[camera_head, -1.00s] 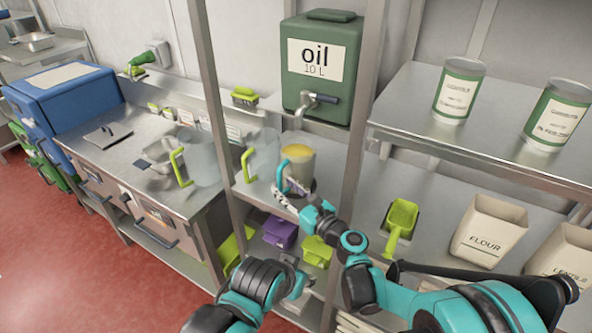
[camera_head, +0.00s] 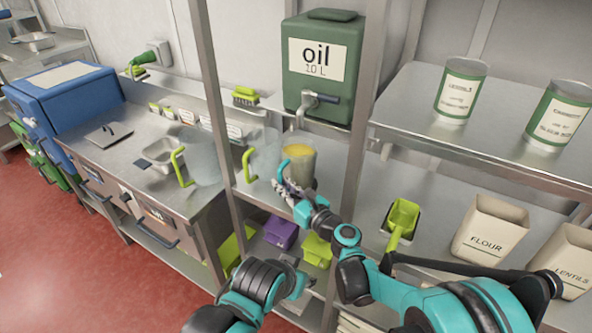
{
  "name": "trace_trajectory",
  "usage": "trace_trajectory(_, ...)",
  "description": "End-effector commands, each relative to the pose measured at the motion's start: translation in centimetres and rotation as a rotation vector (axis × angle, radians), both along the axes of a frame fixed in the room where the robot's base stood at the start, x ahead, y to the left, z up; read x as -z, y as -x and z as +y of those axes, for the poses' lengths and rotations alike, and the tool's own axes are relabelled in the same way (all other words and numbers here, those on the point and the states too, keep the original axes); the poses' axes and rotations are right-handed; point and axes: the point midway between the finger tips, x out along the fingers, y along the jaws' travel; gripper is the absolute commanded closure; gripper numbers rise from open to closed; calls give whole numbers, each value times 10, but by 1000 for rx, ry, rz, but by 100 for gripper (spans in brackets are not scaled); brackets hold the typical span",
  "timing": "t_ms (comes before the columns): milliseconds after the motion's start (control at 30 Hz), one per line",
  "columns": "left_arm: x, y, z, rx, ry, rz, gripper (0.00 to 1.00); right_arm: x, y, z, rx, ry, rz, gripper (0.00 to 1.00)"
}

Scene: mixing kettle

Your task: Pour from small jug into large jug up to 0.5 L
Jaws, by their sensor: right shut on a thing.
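A clear jug with a teal handle (camera_head: 303,168) holds yellow oil and stands upright under the oil tank's tap. My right gripper (camera_head: 287,187) is shut on it at the handle side and partly hides its lower part. Two clear, empty-looking jugs with lime-green handles stand to its left: one jug (camera_head: 265,157) close beside it, and another jug (camera_head: 204,163) at the counter's right end. I cannot read marks on any jug. My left gripper (camera_head: 292,280) is low at the bottom centre, apart from the jugs; its fingers are too unclear to judge.
The green oil tank (camera_head: 319,68) hangs above, with its tap (camera_head: 316,99) over the oil-filled jug. Steel posts (camera_head: 365,110) flank that bay. A green scoop (camera_head: 401,222) and flour bin (camera_head: 490,230) are right. A purple box (camera_head: 280,232) is on the lower shelf.

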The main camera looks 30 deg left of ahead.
Motion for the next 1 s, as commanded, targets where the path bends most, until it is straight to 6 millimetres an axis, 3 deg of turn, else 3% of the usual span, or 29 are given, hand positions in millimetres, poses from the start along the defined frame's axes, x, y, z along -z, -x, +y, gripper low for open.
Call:
trace_trajectory(700,-39,0,0,0,0,0,60,-58,0,0,0,0,0,100)
trace_trajectory(1000,-40,0,0,0,0,0,60,-60,0,0,0,0,0,100)
